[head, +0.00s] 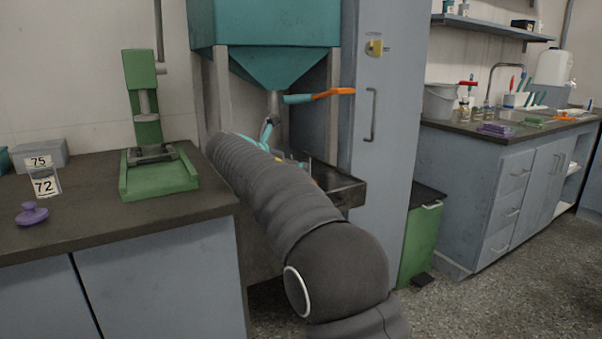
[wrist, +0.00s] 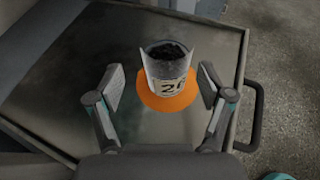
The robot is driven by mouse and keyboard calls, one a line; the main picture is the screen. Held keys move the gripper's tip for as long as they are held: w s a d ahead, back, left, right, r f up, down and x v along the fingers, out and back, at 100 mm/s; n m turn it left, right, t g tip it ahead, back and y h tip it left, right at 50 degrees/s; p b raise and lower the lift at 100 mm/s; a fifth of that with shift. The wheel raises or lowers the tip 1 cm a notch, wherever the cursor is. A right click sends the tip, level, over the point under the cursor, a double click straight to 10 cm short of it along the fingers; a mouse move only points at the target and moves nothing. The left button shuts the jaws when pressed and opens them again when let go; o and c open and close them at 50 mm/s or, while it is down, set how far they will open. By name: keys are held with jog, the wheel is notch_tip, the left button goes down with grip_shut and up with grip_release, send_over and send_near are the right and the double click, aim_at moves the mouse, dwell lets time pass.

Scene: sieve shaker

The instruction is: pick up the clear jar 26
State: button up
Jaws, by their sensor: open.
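The clear jar (wrist: 166,68) shows in the wrist view, upright, with dark grains inside and a white label whose visible digits begin with 2. It stands on an orange round mat (wrist: 150,99) on a dark metal tray (wrist: 60,85). My gripper (wrist: 164,88) is open, with one finger to the left of the jar and one to the right, both apart from it. In the head view my arm hides the jar and most of my gripper; part of the tray (head: 345,188) shows beyond the arm.
A teal hopper (head: 275,65) with an orange-handled valve (head: 333,93) hangs above the tray. A grey cabinet (head: 372,130) stands to the right. The left counter (head: 95,222) holds a green press (head: 158,178), a jar labelled 72 (head: 44,184) and a purple knobbed lid (head: 32,214).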

jog(key=shift+s+f+b+x, duration=0.1)
jog(key=shift+b+x, duration=0.15)
jog(key=shift+x, duration=1.25)
jog(key=shift+s+f+b+x, duration=0.1)
jog(key=shift+s+b+x, duration=0.1)
jog(key=shift+x, duration=1.3)
jog(key=shift+d, duration=0.2)
jog(key=c, duration=1.4)
jog(key=shift+r, duration=0.1)
jog(key=shift+c, duration=0.5)
jog(key=shift+r, duration=0.1)
